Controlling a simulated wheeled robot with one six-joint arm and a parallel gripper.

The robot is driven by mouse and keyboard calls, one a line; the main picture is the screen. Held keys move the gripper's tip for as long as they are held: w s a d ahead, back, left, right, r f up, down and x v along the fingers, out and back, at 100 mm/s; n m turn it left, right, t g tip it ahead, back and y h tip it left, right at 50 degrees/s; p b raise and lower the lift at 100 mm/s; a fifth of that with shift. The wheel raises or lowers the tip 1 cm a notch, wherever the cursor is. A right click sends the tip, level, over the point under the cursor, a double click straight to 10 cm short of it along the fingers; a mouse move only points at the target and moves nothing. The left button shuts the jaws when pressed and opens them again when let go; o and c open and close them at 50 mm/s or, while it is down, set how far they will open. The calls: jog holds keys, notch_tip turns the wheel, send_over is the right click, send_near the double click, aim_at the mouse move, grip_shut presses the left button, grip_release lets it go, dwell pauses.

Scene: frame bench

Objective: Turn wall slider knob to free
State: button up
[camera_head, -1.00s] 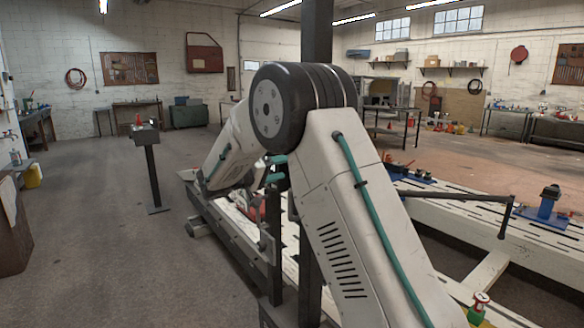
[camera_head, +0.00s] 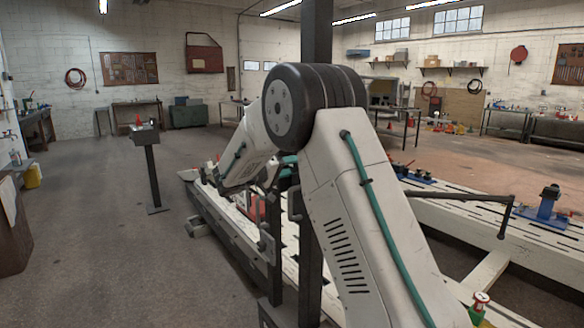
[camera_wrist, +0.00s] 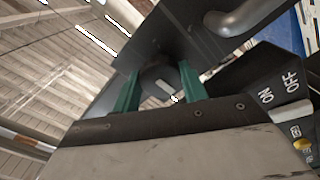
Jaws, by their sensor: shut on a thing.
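In the wrist view, a dark round knob (camera_wrist: 161,82) with a pale bar-shaped mark sits between the green fingers of my gripper (camera_wrist: 158,90). The fingers are shut on it from its left and right sides. A dark metal plate (camera_wrist: 190,30) lies just beyond the knob. I see no legible "free" mark, and the pale mark is tilted. In the head view my own arm and a dark post hide most of the knob area, so I cannot make out the knob there.
A black panel with ON and OFF lettering (camera_wrist: 279,92) is right of the gripper. In the head view, a dark upright post (camera_head: 312,200) stands close to my arm. The long slotted bench (camera_head: 450,205) is right, and a pedestal box (camera_head: 145,135) is left. Open floor lies left.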

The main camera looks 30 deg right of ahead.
jog(key=n, duration=0.4)
jog(key=shift+n, duration=0.3)
jog(key=n, duration=0.4)
jog(key=shift+n, duration=0.3)
jog(key=n, duration=0.4)
jog(key=shift+n, duration=2.2)
jog(key=o, duration=1)
jog(key=shift+a, duration=0.1)
